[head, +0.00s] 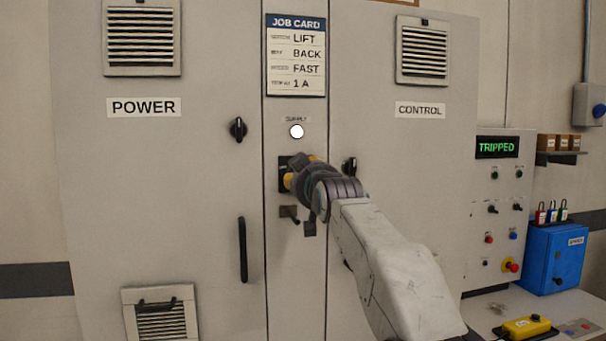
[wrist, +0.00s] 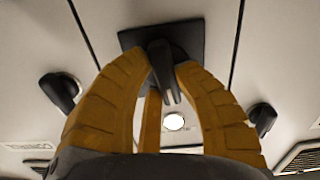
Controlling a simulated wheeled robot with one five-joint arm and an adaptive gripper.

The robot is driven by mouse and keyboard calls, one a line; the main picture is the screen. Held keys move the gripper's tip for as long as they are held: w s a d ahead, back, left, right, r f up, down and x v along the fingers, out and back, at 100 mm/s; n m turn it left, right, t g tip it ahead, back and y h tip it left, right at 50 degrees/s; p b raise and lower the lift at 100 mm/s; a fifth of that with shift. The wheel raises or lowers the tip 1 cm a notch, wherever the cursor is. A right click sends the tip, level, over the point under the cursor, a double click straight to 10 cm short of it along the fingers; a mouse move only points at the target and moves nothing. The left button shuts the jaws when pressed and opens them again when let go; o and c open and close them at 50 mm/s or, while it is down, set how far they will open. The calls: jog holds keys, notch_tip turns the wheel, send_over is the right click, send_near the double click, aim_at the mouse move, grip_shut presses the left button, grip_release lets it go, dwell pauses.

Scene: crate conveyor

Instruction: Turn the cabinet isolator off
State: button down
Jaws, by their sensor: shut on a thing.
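The cabinet isolator sits on the narrow middle panel below the SUPPLY lamp (head: 297,132). Its dark square plate (head: 283,174) is mostly behind my gripper in the head view. In the wrist view, the black isolator handle (wrist: 160,62) stands on its black plate (wrist: 188,36), its end pointing roughly toward the white lamp (wrist: 173,122). My gripper (head: 289,179) has its yellow fingers around the handle and is shut on it; the fingers also show in the wrist view (wrist: 166,78). The SUPPLY lamp is bright white.
Black knobs on the left door (head: 238,128) and right door (head: 350,165) flank the panel. A small dark fitting (head: 289,213) is below the isolator. A control panel reading TRIPPED (head: 497,147) and a blue box (head: 553,258) stand at right.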

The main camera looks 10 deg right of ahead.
jog(key=shift+a+r+n+p, duration=0.1)
jog(key=shift+n+p, duration=0.3)
jog(key=shift+n, duration=2.35)
jog(key=shift+a+r+n+p, duration=0.15)
jog(key=shift+n+p, duration=0.25)
jog(key=shift+n, duration=2.3)
jog(key=shift+a+r+n+p, duration=0.1)
jog(key=shift+n+p, duration=0.3)
jog(key=shift+n, duration=2.35)
jog(key=c, duration=0.9)
grip_release()
jog(key=shift+s, duration=0.1)
jog(key=shift+s, duration=5.9)
jog(key=shift+f, duration=0.1)
